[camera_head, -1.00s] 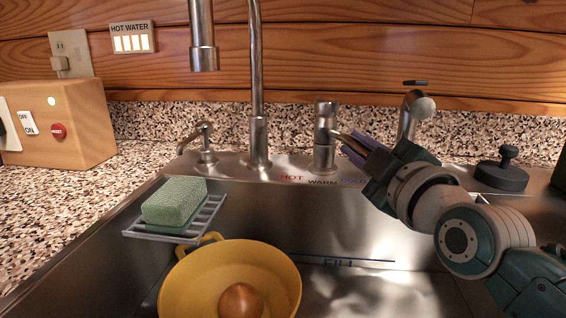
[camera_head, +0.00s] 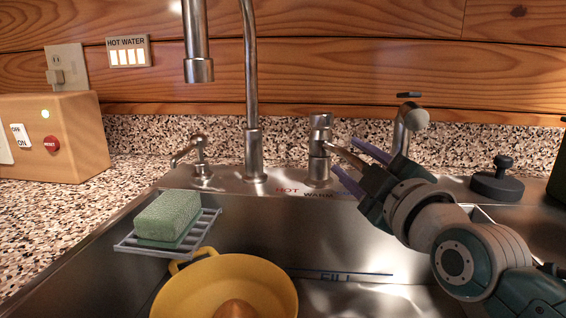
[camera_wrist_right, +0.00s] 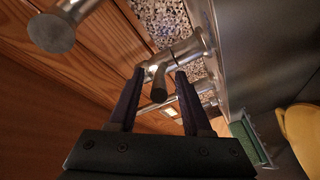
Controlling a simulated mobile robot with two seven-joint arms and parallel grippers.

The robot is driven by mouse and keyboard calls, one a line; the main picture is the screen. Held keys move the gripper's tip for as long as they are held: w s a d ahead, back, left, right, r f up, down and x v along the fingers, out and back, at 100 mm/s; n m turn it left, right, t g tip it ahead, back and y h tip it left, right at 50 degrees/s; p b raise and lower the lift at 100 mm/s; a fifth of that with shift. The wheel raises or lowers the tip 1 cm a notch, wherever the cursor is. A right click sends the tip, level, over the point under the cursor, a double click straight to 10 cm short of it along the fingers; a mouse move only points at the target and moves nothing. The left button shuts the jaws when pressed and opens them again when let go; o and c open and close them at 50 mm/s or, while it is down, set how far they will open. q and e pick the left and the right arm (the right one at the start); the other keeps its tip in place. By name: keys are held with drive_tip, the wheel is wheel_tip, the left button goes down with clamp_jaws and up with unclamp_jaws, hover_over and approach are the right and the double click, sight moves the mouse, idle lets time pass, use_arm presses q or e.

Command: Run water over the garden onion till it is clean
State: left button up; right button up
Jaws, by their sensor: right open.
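The onion (camera_head: 236,308) is a brown, rounded shape in the yellow bowl (camera_head: 268,271) in the sink, cut off by the lower edge of the head view. The tall faucet's spout (camera_head: 198,69) hangs above the sink with no water visible. The faucet's lever handle (camera_head: 319,150) stands on the sink's back ledge near HOT and WARM labels. My right gripper (camera_head: 346,157) is open, its fingers on either side of the lever. The wrist view shows the lever's end (camera_wrist_right: 159,88) between the open fingers (camera_wrist_right: 159,74), apparently not clamped. My left gripper is out of view.
A green sponge (camera_head: 168,214) lies on a grey rack (camera_head: 203,231) at the sink's left edge. A second short spout (camera_head: 406,125) stands behind my right gripper. A dark plug (camera_head: 497,184) is at right. A switch box (camera_head: 75,140) stands on the left counter.

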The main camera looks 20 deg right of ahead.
drive_tip(key=s+p, duration=0.1)
drive_tip(key=s, duration=0.8)
drive_tip(key=shift+s+a+f, duration=0.25)
drive_tip(key=shift+s+a, duration=0.05)
drive_tip(key=shift+s, duration=0.1)
drive_tip(key=s+a+r+m+g+p, duration=0.2)
drive_tip(key=s+r+m+g+p, duration=0.1)
drive_tip(key=s+g+p, duration=0.3)
drive_tip(key=s+a+r+m+g+y+p, duration=0.1)
drive_tip(key=s+a+r+m+g+p, duration=0.2)
drive_tip(key=s+p, duration=0.5)
drive_tip(key=s+a+r+m+g+p, duration=0.1)
drive_tip(key=s+r+m+g+p, duration=0.15)
drive_tip(key=s+g+p, duration=0.4)
wheel_tip(320, 180, up, 35)
drive_tip(key=p, duration=3.5)
drive_tip(key=shift+s+d, duration=0.2)
drive_tip(key=shift+s, duration=0.1)
